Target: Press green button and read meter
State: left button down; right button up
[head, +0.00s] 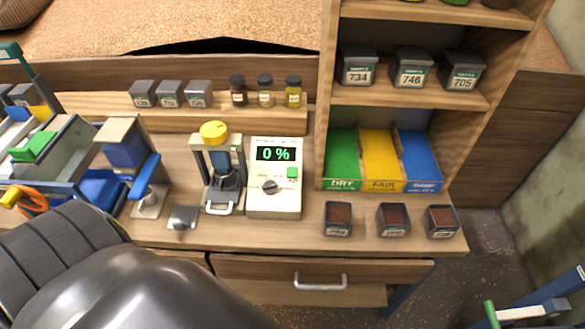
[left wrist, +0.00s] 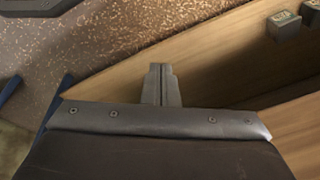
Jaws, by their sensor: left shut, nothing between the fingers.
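The meter (head: 262,205) is a cream box on the workbench with a dark display (head: 276,154) that reads "0 %" in green. A small green button (head: 292,173) is on its right side, above a dark round knob (head: 269,187). In the left wrist view my left gripper (left wrist: 161,72) is shut and empty, with its narrow fingers together over a wooden surface. The meter and button do not show in that view. In the head view a large dark arm part of mine fills the lower left, and I cannot make out the fingertips. My right gripper is not in view.
A press-like device with a yellow top (head: 214,132) stands left of the meter. Three open soil tins (head: 338,218) stand right of it. Green, yellow and blue bins (head: 380,158) sit in the shelf. A metal scoop (head: 183,217) lies near the front edge, above a drawer (head: 320,268).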

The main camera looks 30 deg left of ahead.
pick_arm(q)
jog(key=w+r+t+p, duration=0.1)
jog(key=w+r, duration=0.4)
jog(key=r, duration=0.4)
jog(key=w+a+r+t+y+p, duration=0.1)
jog(key=w+r, duration=0.4)
jog(key=r, duration=0.5)
jog(key=w+r+t+y+p, duration=0.1)
jog(key=w+r+p, duration=0.1)
jog(key=w+r, duration=0.3)
jog(key=shift+a+r, duration=0.15)
jog(key=shift+r, duration=1)
jog(key=shift+a+r, duration=0.15)
jog(key=shift+r, duration=1)
jog(key=m+t+y+p, duration=0.2)
jog(key=t+y, duration=0.3)
jog(key=t, duration=0.1)
send_near(292, 173)
notch_tip(292, 173, up, 8)
jog(key=w+a, duration=0.2)
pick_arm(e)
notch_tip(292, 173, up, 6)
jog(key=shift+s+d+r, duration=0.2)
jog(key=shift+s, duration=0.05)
pick_arm(q)
jog(key=shift+f, duration=0.1)
